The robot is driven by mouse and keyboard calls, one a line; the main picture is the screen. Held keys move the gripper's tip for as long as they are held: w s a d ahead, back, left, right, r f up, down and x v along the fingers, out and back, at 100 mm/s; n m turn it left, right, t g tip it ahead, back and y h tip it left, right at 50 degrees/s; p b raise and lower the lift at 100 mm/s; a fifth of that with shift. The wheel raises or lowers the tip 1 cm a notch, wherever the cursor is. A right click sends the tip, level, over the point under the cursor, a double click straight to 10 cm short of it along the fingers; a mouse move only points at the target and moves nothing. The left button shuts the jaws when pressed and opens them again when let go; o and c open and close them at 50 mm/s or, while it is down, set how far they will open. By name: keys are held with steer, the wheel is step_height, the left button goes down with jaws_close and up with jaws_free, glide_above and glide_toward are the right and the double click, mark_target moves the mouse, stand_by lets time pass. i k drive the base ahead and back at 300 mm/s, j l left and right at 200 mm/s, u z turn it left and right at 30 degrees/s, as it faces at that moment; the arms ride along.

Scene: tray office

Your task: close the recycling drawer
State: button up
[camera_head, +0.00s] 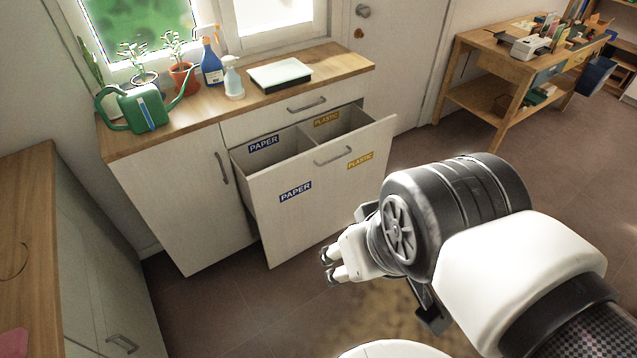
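The recycling drawer (322,211) stands pulled out of the white cabinet below the window. Its white front carries a blue PAPER label, a yellow PLASTIC label and a metal handle (333,156) near the top. Two compartments, marked PAPER and PLASTIC, show inside; I see nothing in the visible parts of them. My gripper (329,267) is in front of the drawer's lower front, to the right of its bottom corner, pointing left. It appears apart from the drawer. Its two fingertips show with a small gap, and nothing is seen between them.
A watering can (143,108), potted plants, spray bottles and a white tray (280,74) stand on the cabinet's wooden top. Another cabinet (85,255) is at the left. A cluttered wooden table (500,60) stands at the back right. Brown floor is open between them.

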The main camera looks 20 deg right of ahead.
mark_target(301, 183)
steer(key=i+j+z, duration=0.65)
steer(key=j, duration=0.35)
steer(key=i+l, duration=0.05)
steer(key=i, duration=0.05)
